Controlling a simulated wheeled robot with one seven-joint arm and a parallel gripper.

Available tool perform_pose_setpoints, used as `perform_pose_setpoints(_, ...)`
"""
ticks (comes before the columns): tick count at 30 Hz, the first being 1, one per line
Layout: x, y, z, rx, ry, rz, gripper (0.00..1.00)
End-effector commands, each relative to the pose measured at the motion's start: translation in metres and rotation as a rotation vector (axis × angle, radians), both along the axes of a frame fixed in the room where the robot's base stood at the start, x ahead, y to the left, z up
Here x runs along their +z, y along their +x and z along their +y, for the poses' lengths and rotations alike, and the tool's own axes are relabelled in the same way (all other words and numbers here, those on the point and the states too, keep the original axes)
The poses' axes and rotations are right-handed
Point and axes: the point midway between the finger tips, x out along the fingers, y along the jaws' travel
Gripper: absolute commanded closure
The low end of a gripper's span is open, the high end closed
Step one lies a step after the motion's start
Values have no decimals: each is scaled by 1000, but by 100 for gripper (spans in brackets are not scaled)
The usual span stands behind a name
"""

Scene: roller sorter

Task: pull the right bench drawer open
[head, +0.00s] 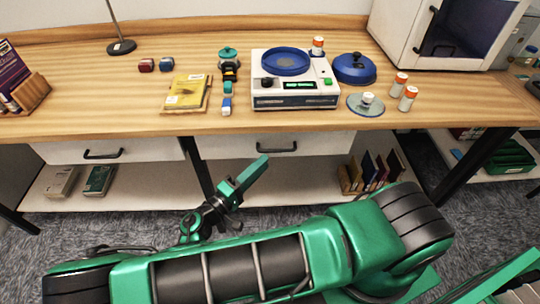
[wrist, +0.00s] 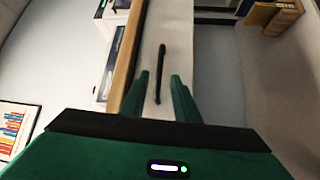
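The right bench drawer (head: 222,146) has a white front under the table top, with a dark bar handle (head: 277,149). It looks shut. My gripper (head: 259,164) is in front of the drawer, just left of and below the handle in the head view. In the wrist view, the drawer front (wrist: 172,38) runs up the picture and the handle (wrist: 161,62) lies lengthwise. The two green fingers of my gripper (wrist: 160,80) are apart, with the lower part of the handle between them in the picture. I cannot tell whether they touch it.
The left drawer (head: 60,153) has its own handle. A shelf (head: 310,193) below holds books at the right. Dark table legs (head: 198,170) stand between the drawers and at the right. The bench top (head: 215,122) carries a white device (head: 293,100) and small items.

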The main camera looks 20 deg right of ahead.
Motion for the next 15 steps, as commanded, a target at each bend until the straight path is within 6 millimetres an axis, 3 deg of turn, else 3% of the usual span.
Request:
perform_pose_setpoints(6, 5, 15, -31, -2, -1, -1, 72)
perform_pose_setpoints(15, 7, 23, -46, -1, 1, 0, 72)
